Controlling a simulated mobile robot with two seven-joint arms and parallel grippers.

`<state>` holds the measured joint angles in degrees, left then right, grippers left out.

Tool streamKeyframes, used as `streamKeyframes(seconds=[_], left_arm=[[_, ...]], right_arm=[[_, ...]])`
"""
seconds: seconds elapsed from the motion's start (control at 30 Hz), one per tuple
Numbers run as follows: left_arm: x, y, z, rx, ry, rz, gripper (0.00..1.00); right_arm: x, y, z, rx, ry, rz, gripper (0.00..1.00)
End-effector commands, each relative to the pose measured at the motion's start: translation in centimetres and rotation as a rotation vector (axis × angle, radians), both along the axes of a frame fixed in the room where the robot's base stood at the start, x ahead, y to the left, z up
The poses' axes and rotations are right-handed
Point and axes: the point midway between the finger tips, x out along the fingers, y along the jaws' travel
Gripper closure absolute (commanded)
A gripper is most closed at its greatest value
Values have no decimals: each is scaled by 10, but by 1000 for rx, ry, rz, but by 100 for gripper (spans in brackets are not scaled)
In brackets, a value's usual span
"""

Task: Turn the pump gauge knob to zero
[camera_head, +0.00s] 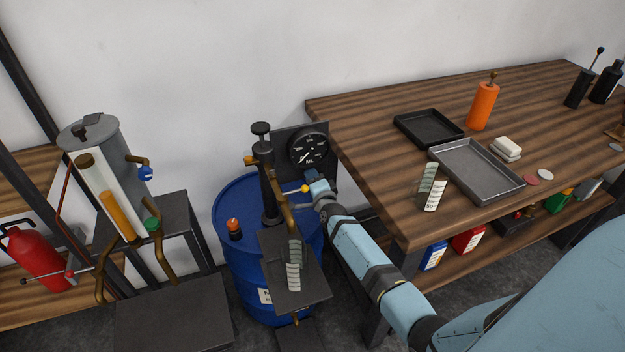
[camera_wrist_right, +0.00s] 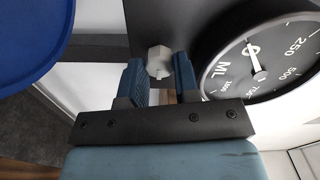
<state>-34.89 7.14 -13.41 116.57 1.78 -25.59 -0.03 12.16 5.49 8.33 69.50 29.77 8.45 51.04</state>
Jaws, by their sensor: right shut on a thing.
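The gauge (camera_head: 309,148) is a round black dial with white marks and "ML" on its face, on a dark panel above the blue drum. It also shows close up in the right wrist view (camera_wrist_right: 270,65), tilted, with a white needle; I cannot read its value surely. The knob (camera_wrist_right: 158,62) is a small pale grey faceted piece beside the dial. My right gripper (camera_wrist_right: 158,80) is shut on it, with blue fingers on both sides. In the head view the right gripper (camera_head: 318,187) sits just below the gauge and hides the knob. My left gripper is not in view.
The blue drum (camera_head: 232,215) carries a black pump (camera_head: 265,165) with a brass pipe; a small platform (camera_head: 308,287) stands in front. The wooden workbench (camera_head: 365,135) with trays is close at right. A grey tank (camera_head: 105,135) and red extinguisher (camera_head: 35,255) are at left.

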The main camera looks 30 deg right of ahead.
Motion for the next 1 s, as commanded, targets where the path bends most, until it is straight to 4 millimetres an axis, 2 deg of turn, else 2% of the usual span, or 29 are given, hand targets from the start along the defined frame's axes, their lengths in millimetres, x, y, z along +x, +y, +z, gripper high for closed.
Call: streamKeyframes(seconds=[0.5,0.53,0.6,0.63,1.0], left_arm=[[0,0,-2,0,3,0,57],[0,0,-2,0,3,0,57],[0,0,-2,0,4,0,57],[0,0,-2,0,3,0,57],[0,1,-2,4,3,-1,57]], right_arm=[[1,0,2,18,-8,0,95],[1,0,2,18,-8,0,66],[1,0,2,18,-8,0,50],[1,0,2,18,-7,1,46],[-5,2,0,17,-5,0,46]])
